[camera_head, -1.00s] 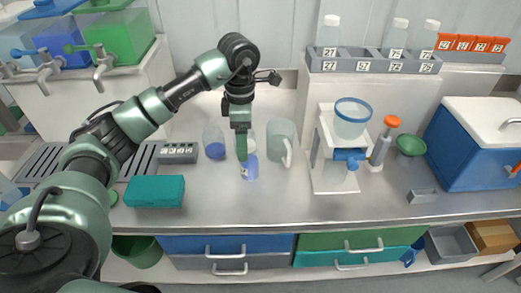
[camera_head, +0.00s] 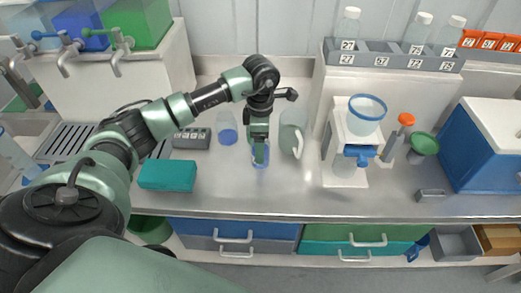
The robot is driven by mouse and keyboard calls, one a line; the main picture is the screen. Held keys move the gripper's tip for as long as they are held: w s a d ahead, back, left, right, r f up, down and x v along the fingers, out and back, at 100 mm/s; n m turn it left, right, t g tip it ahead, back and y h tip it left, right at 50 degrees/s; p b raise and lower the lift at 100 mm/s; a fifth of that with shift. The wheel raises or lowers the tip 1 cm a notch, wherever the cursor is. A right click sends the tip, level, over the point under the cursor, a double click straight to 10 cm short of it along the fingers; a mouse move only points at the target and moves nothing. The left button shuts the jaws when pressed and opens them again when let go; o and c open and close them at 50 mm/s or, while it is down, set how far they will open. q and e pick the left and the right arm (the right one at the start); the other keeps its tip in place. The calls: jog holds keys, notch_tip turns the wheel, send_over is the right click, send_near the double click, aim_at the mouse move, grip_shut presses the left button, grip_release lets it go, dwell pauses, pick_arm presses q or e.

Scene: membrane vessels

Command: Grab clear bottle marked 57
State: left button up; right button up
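A small clear bottle with blue liquid (camera_head: 266,161) stands on the steel counter near its middle. Its marking cannot be read here. My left gripper (camera_head: 260,162) points down right at this bottle and hides much of it. Whether its fingers are open or closed around the bottle cannot be told. Three clear white-capped bottles stand in the grey rack: one at the left end (camera_head: 348,27) and two at the right, (camera_head: 416,35) and (camera_head: 450,39). The second rack slot from the left is empty. My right gripper is not in view.
A clear jug (camera_head: 291,133) stands close right of my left gripper, and a beaker with blue liquid (camera_head: 228,134) close left. A teal box (camera_head: 167,175) lies left. A white stand with a blue-rimmed funnel (camera_head: 366,108) is right. The counter front is clear.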

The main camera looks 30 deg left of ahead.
pick_arm(q)
jog(key=c, duration=1.6)
jog(key=shift+c, duration=0.4)
jog(key=shift+r, duration=0.2)
